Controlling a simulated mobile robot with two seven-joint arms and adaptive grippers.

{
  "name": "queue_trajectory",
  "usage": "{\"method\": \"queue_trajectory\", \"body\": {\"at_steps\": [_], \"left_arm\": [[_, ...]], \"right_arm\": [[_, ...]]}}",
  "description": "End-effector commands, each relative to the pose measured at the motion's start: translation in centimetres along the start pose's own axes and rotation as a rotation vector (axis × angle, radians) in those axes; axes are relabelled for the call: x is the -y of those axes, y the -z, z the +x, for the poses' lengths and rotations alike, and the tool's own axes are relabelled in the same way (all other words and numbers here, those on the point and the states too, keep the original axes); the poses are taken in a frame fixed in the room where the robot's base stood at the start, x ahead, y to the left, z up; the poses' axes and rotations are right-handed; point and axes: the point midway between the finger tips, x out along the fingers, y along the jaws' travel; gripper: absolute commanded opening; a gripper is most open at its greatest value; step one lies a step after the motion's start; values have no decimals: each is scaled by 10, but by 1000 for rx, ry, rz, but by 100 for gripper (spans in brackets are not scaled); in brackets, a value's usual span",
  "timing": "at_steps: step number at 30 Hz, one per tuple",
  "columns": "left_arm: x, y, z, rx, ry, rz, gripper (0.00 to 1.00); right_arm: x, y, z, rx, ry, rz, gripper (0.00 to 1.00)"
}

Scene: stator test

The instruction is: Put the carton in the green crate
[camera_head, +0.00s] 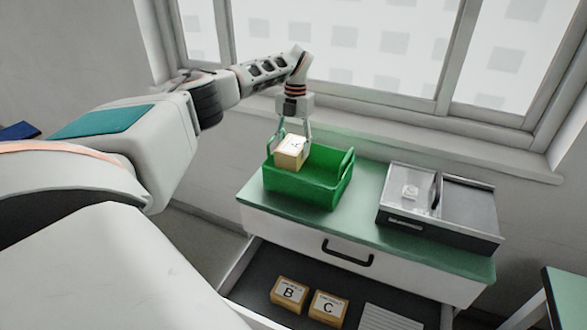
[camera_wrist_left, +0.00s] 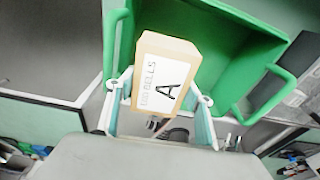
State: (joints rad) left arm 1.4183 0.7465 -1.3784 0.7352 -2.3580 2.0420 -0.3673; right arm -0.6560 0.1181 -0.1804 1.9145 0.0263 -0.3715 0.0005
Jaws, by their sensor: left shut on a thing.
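The carton (camera_head: 291,153) is a small tan box with a white label. It is held at the left part of the green crate (camera_head: 313,190), at about rim height; I cannot tell whether it touches the crate. In the left wrist view the carton (camera_wrist_left: 163,80) shows a label with the letter A, and the green crate (camera_wrist_left: 235,50) lies behind it. My left gripper (camera_head: 293,137) points down over the crate and is shut on the carton, with a finger on each side of it; it also shows in the left wrist view (camera_wrist_left: 160,105). My right gripper is not in view.
The crate stands on a green-topped cabinet (camera_head: 370,233) by a window. A grey case (camera_head: 400,222) with a clear lid stands to its right. An open drawer (camera_head: 262,262) below holds carton B (camera_head: 289,294) and carton C (camera_head: 328,308).

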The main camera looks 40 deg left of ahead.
Motion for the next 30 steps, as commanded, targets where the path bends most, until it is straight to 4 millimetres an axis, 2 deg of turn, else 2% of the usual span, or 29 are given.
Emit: {"method": "queue_trajectory", "body": {"at_steps": [1,3,13,19,30], "left_arm": [[1,-1,12,-3,0,0,24],[1,-2,24,-2,1,1,24],[1,-6,49,0,0,2,24],[1,-9,77,-1,0,1,24],[0,-11,83,2,0,2,24]], "right_arm": [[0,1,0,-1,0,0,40],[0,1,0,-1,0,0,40],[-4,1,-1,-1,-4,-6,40],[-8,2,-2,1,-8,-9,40],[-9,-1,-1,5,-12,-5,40]]}}
